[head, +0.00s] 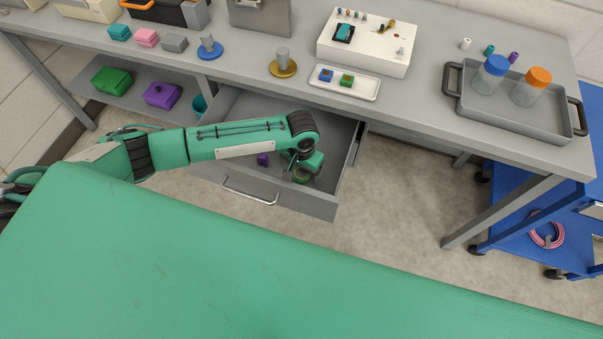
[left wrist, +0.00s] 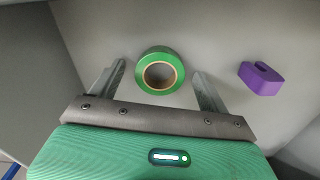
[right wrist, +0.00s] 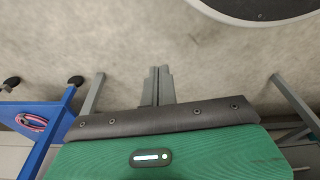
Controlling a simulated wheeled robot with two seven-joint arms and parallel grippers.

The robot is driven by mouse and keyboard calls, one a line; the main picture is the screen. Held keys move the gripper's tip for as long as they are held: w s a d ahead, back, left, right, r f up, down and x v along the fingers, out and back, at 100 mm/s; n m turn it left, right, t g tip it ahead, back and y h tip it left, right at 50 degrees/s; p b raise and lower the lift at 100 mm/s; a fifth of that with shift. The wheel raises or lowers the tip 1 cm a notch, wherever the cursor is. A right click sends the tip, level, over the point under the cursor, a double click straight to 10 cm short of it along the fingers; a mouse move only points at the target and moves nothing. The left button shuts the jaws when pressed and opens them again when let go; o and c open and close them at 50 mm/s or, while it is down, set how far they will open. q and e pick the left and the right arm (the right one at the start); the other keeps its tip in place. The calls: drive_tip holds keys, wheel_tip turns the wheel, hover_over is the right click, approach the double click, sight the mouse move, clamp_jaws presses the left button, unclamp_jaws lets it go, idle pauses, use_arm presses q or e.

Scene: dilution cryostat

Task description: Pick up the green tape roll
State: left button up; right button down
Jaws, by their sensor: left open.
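The green tape roll (left wrist: 160,71) lies flat on the floor of the open drawer, and its brown core shows in the left wrist view. In the head view the tape roll (head: 301,175) is partly hidden by my left gripper (head: 297,166), which reaches down into the drawer (head: 322,200). My left gripper (left wrist: 160,82) is open, with one finger on each side of the roll and gaps between fingers and roll. My right gripper (right wrist: 157,85) has its fingers together with nothing between them, over bare floor.
A purple block (left wrist: 261,78) lies in the drawer to the right of the roll in the left wrist view. The drawer walls surround the left gripper. The bench top (head: 405,105) overhangs behind, with a grey tray (head: 515,112) at right. A blue cart (head: 520,205) stands at far right.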

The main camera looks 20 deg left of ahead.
use_arm(q)
drive_tip(key=shift+f, duration=0.1)
drive_tip(key=c, duration=1.1)
